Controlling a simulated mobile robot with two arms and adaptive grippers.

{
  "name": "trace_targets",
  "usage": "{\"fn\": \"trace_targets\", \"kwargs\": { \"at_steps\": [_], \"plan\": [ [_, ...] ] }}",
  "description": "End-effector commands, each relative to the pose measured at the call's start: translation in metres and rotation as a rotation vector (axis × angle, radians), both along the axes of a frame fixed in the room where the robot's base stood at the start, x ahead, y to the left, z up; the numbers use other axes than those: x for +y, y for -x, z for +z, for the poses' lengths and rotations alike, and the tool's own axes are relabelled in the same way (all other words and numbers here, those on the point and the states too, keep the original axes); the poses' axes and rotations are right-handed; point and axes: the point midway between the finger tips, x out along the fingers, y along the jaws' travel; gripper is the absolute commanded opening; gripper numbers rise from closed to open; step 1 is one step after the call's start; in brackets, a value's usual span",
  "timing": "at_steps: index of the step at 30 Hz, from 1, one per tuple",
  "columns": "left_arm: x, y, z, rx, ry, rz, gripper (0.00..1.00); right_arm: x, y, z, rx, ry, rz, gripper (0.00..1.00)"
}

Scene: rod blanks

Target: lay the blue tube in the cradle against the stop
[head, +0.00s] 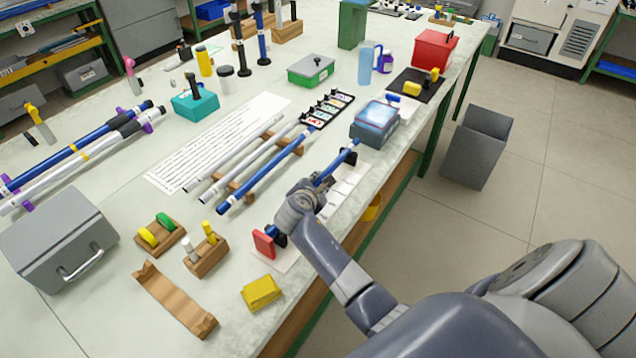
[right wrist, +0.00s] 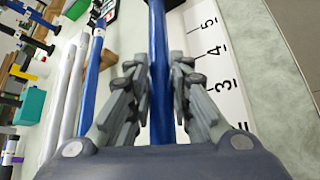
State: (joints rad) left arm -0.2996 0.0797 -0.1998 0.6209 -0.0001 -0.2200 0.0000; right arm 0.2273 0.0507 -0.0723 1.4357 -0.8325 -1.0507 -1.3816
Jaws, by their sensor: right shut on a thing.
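My right gripper (head: 316,186) is shut on a blue tube (head: 331,172) above a white numbered scale card (head: 347,187) near the table's front edge. In the right wrist view the tube (right wrist: 158,50) runs between the two fingers (right wrist: 160,85), alongside the card's numbers. A red upright block (head: 263,244) stands at the card's near end, close to the tube's near end. I cannot tell if they touch. A wooden piece with raised ends (head: 175,300), perhaps the cradle, lies empty at the front left. My left gripper is not in view.
Two light tubes and another blue tube (head: 262,178) lie on a wooden rack left of my gripper. A grey-blue box (head: 374,122) stands beyond the tube. A yellow block (head: 261,292) and wooden holders (head: 205,256) are near the front. A grey case (head: 58,240) stands left.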

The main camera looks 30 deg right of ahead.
Motion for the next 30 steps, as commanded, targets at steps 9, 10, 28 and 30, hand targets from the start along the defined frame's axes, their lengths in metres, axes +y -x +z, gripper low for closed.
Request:
{"fn": "trace_targets", "kwargs": {
  "at_steps": [9, 10, 28, 30],
  "plan": [
    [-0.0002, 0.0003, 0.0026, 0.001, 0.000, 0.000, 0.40, 0.0038, 0.0015, 0.0004, 0.001, 0.001, 0.000, 0.00],
    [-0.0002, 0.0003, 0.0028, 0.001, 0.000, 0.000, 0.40, 0.0042, 0.0016, 0.0003, 0.001, 0.001, 0.000, 0.00],
    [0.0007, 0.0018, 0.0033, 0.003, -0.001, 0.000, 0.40, 0.0058, 0.0027, -0.0002, 0.001, 0.001, 0.000, 0.43],
    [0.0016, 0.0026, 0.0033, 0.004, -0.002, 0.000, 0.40, 0.0069, 0.0035, 0.0005, 0.001, 0.001, 0.000, 0.43]
  ]
}}
